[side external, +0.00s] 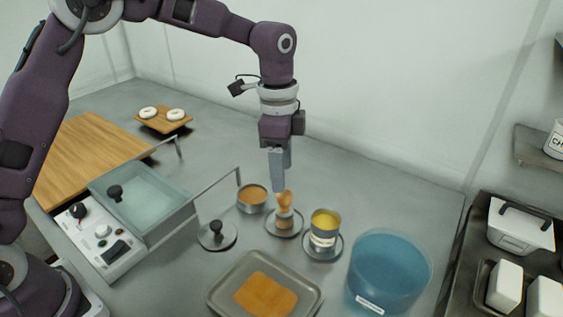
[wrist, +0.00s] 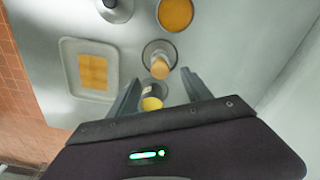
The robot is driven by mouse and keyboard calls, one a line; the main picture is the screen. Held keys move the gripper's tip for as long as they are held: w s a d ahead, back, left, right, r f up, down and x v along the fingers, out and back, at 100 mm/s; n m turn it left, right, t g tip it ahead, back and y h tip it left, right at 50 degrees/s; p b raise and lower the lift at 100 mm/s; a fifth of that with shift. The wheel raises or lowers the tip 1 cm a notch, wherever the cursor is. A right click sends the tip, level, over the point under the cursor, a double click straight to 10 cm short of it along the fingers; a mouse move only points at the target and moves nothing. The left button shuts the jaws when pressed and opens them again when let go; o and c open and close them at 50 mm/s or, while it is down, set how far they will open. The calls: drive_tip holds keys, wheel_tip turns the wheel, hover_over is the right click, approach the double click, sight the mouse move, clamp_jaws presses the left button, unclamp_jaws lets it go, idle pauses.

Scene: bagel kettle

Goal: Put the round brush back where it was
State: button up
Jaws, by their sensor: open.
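The round brush (side external: 285,203) stands upright with its wooden handle up on a small round saucer (side external: 270,228). In the wrist view the brush (wrist: 159,68) shows from above, on its saucer (wrist: 147,51), just beyond the gap between the fingers. My gripper (side external: 279,188) points down close at the top of the handle, open, with nothing held in the wrist view (wrist: 158,85). From the side the near finger overlaps the handle top, so I cannot tell whether they touch.
A can with yellow contents (side external: 325,224) stands on a saucer just right of the brush. A bowl of orange-brown contents (side external: 251,198) is left. A knobbed lid (side external: 217,237), a tray with an orange slab (side external: 222,290) and a blue tub (side external: 390,265) are in front. Bare counter lies behind.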

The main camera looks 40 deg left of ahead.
wheel_tip(320, 180, up, 2)
drive_tip(key=s+a+r+n+t, duration=0.2)
drive_tip(key=s+a+r+n, duration=0.35)
drive_tip(key=s+r, duration=0.5)
drive_tip(key=s+a+f+n+t, duration=0.1)
drive_tip(key=s+a+n, duration=0.1)
drive_tip(key=s, duration=0.7)
drive_tip(key=s+a+f+n+t, duration=0.1)
drive_tip(key=s+a+n+t, duration=0.1)
drive_tip(key=s+n, duration=0.3)
drive_tip(key=s+a, duration=0.1)
drive_tip(key=s, duration=0.3)
drive_tip(key=shift+f+y, duration=0.3)
drive_tip(key=shift+f, duration=0.05)
